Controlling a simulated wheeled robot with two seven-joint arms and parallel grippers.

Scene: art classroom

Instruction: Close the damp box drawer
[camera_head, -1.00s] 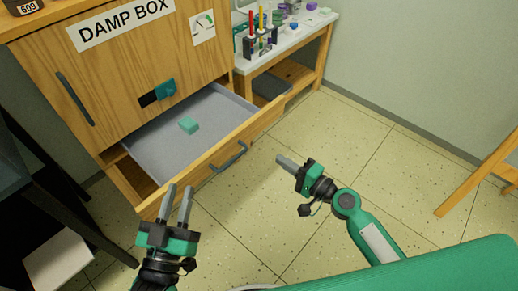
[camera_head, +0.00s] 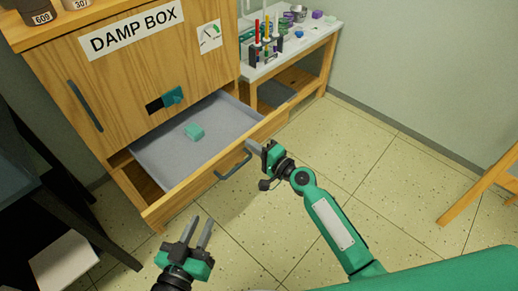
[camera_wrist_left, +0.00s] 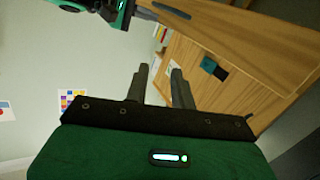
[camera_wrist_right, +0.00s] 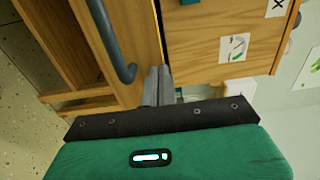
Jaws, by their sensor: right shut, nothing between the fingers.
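The damp box (camera_head: 80,75) is a wooden cabinet at the upper left of the head view. Its drawer (camera_head: 205,183) is pulled open, with a grey tray inside holding a small teal block (camera_head: 194,132). A dark bar handle (camera_head: 233,167) is on the drawer front. My right gripper (camera_head: 254,148) is shut and empty, its tips at the drawer front just right of the handle; contact is unclear. In the right wrist view the handle (camera_wrist_right: 112,45) is beside the closed fingers (camera_wrist_right: 158,85). My left gripper (camera_head: 199,233) is open and empty, in front of the drawer's left end.
A side table (camera_head: 295,55) with a rack of tools and small pots stands right of the box. A dark table (camera_head: 40,170) and a white seat (camera_head: 62,262) are at left. A wooden easel leg (camera_head: 480,188) is at right. The floor between is clear.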

